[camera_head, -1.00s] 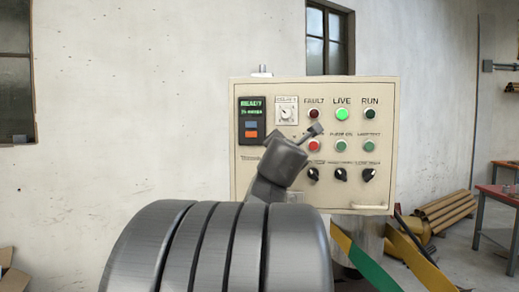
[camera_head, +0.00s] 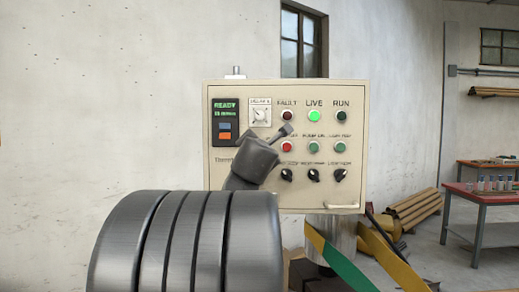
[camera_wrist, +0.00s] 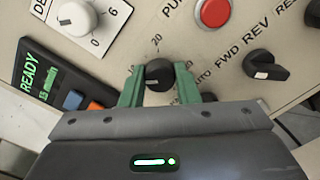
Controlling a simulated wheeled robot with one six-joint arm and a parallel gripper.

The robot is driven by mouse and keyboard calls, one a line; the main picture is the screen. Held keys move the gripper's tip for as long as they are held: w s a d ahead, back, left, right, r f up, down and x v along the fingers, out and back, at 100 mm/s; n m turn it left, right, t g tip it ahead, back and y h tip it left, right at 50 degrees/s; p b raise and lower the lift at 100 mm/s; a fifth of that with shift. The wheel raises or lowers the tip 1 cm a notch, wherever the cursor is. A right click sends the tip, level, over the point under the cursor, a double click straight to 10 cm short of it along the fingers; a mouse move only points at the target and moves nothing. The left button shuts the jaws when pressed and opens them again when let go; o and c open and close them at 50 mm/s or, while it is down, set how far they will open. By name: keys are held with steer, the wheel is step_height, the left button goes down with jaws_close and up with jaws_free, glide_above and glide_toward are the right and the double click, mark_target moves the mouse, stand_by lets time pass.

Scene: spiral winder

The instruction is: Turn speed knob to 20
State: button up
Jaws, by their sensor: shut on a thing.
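In the wrist view, a round black knob (camera_wrist: 159,74) sits on the beige panel, with the printed marks 20 and 30 near it. My gripper (camera_wrist: 159,90) has its two green fingers on either side of this knob and is shut on it. The knob's exact pointing is too small to tell.
A white delay dial (camera_wrist: 76,17), a red button (camera_wrist: 212,12) and a black FWD/REV selector (camera_wrist: 265,65) surround the knob closely. A READY display (camera_head: 225,107) is at the panel's left. A table with a red top (camera_head: 490,192) stands at the right.

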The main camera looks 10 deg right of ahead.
steer(key=shift+f+m+b, duration=0.1)
steer(key=shift+m+b, duration=2.95)
steer(key=shift+m, duration=5.75)
steer(key=o, duration=1)
steer(key=shift+c, duration=0.2)
